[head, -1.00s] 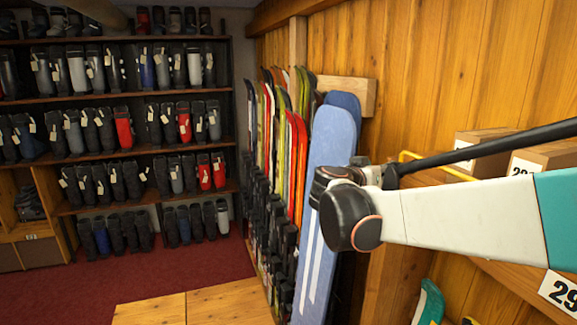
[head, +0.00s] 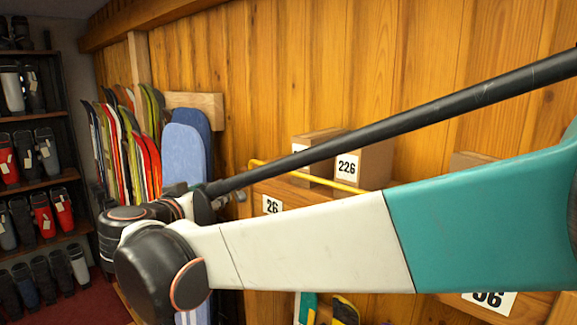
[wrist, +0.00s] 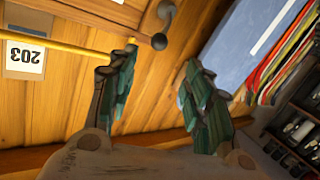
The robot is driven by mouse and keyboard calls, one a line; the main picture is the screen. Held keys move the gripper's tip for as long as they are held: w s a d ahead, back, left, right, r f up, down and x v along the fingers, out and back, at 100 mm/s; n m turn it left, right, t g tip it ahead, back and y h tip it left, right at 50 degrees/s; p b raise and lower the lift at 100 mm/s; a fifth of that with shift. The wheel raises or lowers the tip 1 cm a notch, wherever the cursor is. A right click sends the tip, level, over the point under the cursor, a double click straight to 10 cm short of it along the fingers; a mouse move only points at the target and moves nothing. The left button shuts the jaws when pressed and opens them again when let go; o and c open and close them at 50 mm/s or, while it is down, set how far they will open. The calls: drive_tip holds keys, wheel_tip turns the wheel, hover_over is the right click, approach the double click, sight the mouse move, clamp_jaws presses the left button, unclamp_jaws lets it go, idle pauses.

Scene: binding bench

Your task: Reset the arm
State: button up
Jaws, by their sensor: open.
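My gripper (wrist: 158,95) shows in the wrist view with its two dark green ridged fingers apart and nothing between them. Beyond the fingers is wooden plank wall or boarding. In the head view my white and teal arm crosses the picture from the right edge to the lower left. The gripper itself cannot be made out there; the arm's dark joint hides what lies behind it.
A blue snowboard (head: 184,150) and several skis (head: 125,150) lean at the wooden wall. A shelf of boots (head: 40,160) stands at left. Boxes, one marked 226 (head: 365,165), sit behind a yellow rail (head: 310,178). In the wrist view the blue board (wrist: 240,40) is right of the fingers.

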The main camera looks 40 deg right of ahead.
drive_tip(key=s+d+f+n+g+y+b, duration=0.1)
drive_tip(key=s+f+y+b, duration=0.1)
drive_tip(key=s+f+b, duration=0.45)
drive_tip(key=s+d+f+n+g+y+b, duration=0.1)
drive_tip(key=s+f+y+b, duration=0.15)
drive_tip(key=f, duration=0.75)
drive_tip(key=s+d+f+n+g+y+b, duration=0.1)
drive_tip(key=s+f+b, duration=0.3)
drive_tip(key=f, duration=0.5)
drive_tip(key=s+a+f+n+y+b, duration=0.2)
drive_tip(key=s+f+b, duration=0.3)
drive_tip(key=f, duration=0.5)
drive_tip(key=s+a+f+n+y+b, duration=0.2)
drive_tip(key=s+a+f+y+b, duration=0.2)
drive_tip(key=f+b, duration=0.4)
drive_tip(key=shift+s+a+f+g, duration=0.4)
drive_tip(key=shift+a+f, duration=0.2)
drive_tip(key=shift+f, duration=0.95)
